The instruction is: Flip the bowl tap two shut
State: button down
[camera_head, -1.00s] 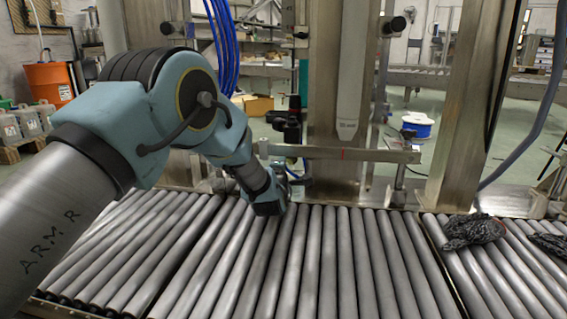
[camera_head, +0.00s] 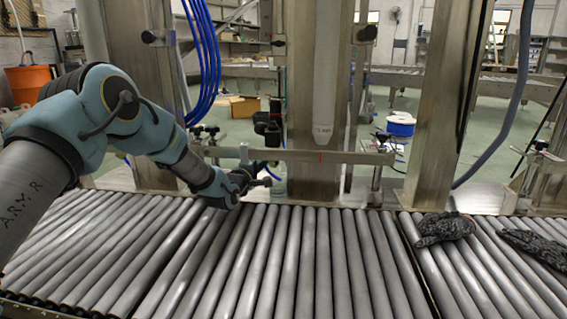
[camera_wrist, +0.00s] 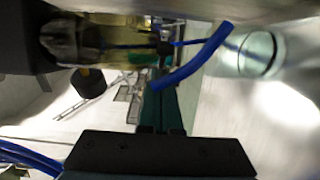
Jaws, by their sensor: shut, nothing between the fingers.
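My gripper (camera_head: 262,182) is at the back edge of the rollers, beside the steel column and below the black fitting (camera_head: 268,126). In the wrist view its teal fingers (camera_wrist: 166,108) are together and hold nothing. A short blue tube or lever (camera_wrist: 192,62) crosses just in front of them; I cannot tell whether they touch. A clear yellowish bowl (camera_wrist: 105,40) is at upper left, with a dark round knob (camera_wrist: 88,84) below it in the picture. A second clear bowl or ring (camera_wrist: 255,52) is at right. I cannot tell which part is bowl tap two.
A steel bar (camera_head: 330,157) runs across above the rollers (camera_head: 300,260), close to my gripper. Blue hoses (camera_head: 205,70) hang at left of the column (camera_head: 312,90). Dark crumpled bundles (camera_head: 442,228) lie on the right rollers. The middle rollers are clear.

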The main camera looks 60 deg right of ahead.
jog(key=shift+d, duration=0.3)
dwell(1.4)
jog(key=s+a+p, duration=0.1)
jog(key=a+p, duration=0.3)
jog(key=a, duration=0.6)
jog(key=shift+s+a, duration=0.35)
jog(key=shift+s, duration=0.05)
